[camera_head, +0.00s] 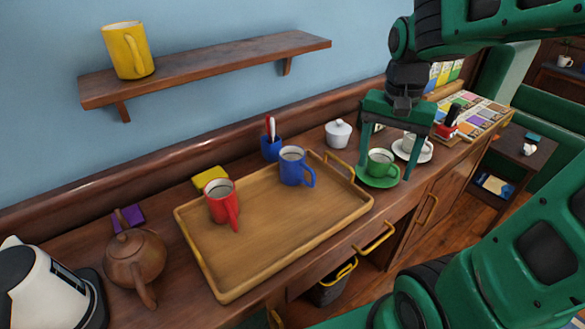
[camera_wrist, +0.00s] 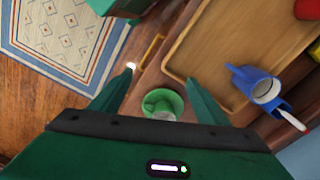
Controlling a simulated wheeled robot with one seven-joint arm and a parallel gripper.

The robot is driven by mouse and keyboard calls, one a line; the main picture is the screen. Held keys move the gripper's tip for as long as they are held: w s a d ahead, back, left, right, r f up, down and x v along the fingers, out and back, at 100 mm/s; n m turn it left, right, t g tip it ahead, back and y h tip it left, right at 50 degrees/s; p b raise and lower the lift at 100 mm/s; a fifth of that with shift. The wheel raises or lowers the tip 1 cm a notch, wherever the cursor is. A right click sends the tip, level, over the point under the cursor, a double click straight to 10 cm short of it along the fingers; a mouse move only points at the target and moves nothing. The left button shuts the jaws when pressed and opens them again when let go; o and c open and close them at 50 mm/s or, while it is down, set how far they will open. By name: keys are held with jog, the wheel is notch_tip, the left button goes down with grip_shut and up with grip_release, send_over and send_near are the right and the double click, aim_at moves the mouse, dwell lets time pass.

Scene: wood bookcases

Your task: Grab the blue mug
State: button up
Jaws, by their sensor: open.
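The blue mug (camera_head: 292,167) stands upright on the wooden tray (camera_head: 275,259), near its back right corner, with its handle to the right. It also shows in the wrist view (camera_wrist: 264,90), to the right of my fingers. My gripper (camera_head: 385,172) is open, pointing down over the counter to the right of the tray. My gripper is apart from the blue mug.
A red mug (camera_head: 222,202) is on the tray, left of the blue mug. A blue holder (camera_head: 271,148) with utensils stands behind the tray. A white lidded pot (camera_head: 338,133) and a white cup (camera_head: 411,143) are close by. The tray's front is bare.

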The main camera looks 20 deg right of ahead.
jog(key=w+a+m, duration=0.1)
jog(key=w+a, duration=0.3)
jog(key=w+a+m, duration=0.1)
jog(key=w+a, duration=0.3)
jog(key=w, duration=0.1)
jog(key=w+a+f+m, duration=0.1)
jog(key=w+a+m, duration=0.1)
jog(key=w+a, duration=0.2)
jog(key=shift+w+a, duration=0.2)
jog(key=shift+w, duration=0.1)
jog(key=shift+w+a+f, duration=0.1)
jog(key=shift+a+f, duration=0.05)
jog(key=shift+f, duration=0.15)
send_over(298, 171)
jog(key=s+d, duration=0.2)
notch_tip(298, 171, down, 4)
jog(key=shift+w+a+f, duration=0.1)
jog(key=shift+f, duration=0.1)
jog(key=shift+s+f, duration=0.2)
jog(key=shift+f, duration=1.25)
jog(key=shift+s+f, duration=0.2)
jog(key=shift+f, duration=1.25)
jog(key=c, duration=1.4)
jog(key=shift+r, duration=0.1)
